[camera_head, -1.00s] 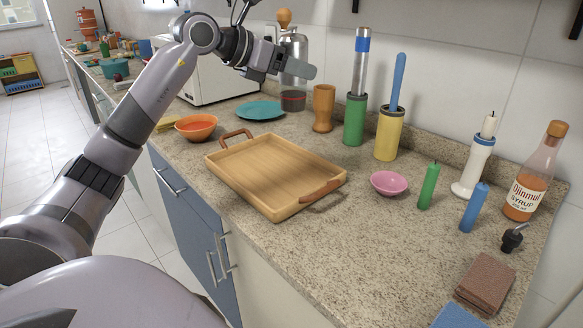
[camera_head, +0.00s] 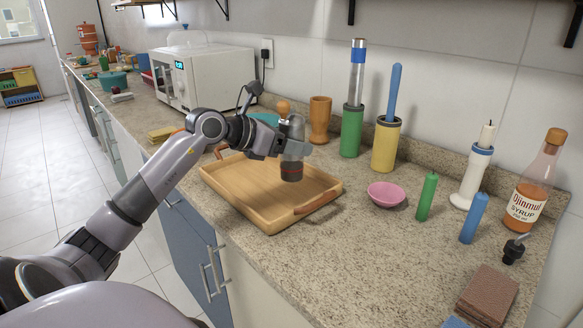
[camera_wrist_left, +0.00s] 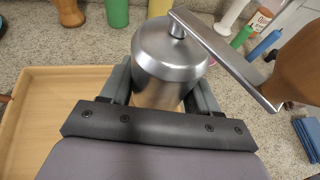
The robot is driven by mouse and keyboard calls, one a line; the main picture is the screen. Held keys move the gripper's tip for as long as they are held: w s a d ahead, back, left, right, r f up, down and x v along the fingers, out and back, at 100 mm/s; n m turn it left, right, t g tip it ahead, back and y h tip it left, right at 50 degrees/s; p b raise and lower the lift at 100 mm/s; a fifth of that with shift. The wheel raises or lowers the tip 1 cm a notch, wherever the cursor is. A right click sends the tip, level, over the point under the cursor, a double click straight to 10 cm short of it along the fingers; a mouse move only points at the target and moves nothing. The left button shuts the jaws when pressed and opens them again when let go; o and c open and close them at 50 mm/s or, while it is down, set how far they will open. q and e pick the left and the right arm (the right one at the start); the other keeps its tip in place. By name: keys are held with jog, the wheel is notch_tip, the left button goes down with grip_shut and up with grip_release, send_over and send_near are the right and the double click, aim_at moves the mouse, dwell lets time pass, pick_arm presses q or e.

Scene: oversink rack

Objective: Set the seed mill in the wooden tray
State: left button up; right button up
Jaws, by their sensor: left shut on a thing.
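The seed mill (camera_head: 291,171) is a steel cylinder with a dark, red-lined base, a crank and a wooden knob. It looks upright. My left gripper (camera_head: 283,150) is shut on its body. In the head view the mill's base shows against the far right part of the wooden tray (camera_head: 245,191); its height above the tray is hard to judge. In the left wrist view, the mill's steel lid (camera_wrist_left: 170,62) and crank fill the middle, and the tray (camera_wrist_left: 45,125) lies to the left, its floor bare where it shows. My right gripper is not in view.
A pink bowl (camera_head: 386,194) and a green candle (camera_head: 427,197) stand right of the tray. Behind are a wooden cup (camera_head: 319,121), a green holder (camera_head: 352,132) and a yellow holder (camera_head: 385,146). A teal plate (camera_head: 264,119) and a microwave (camera_head: 200,75) are further left.

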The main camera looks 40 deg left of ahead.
aim_at(281, 165)
pick_arm(q)
notch_tip(281, 165, down, 6)
jog(key=shift+r, duration=0.15)
dwell(0.3)
jog(key=o, duration=1.3)
